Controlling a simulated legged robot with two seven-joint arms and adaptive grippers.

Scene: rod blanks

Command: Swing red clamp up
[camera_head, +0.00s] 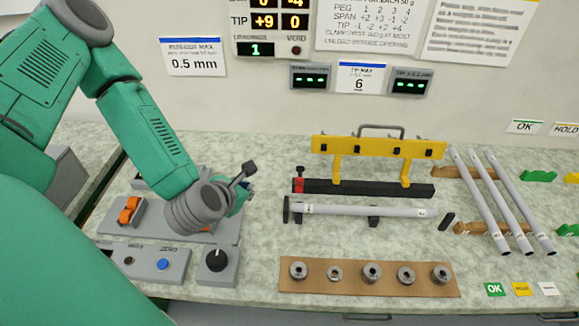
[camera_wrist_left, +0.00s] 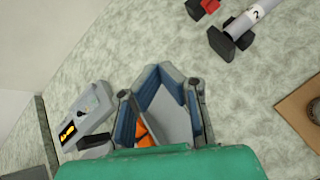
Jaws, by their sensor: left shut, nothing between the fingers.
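The red clamp (camera_head: 299,184) is at the left end of the black bar (camera_head: 370,189), under the yellow frame (camera_head: 378,146). A dark knob tops it. A bit of red also shows at the top edge of the left wrist view (camera_wrist_left: 209,6), mostly cut off. My left gripper (camera_head: 246,171) is to the left of the clamp, apart from it. Its fingers are together and empty; they also show in the left wrist view (camera_wrist_left: 163,72). My right gripper is not in view.
A grey rod (camera_head: 365,210) with a black end disc lies on supports in front of the bar. A brown board (camera_head: 455,291) with several metal collars lies nearer. Three rods (camera_head: 508,200) rest at the right. An orange-switched panel (camera_head: 130,210) is beside my left arm.

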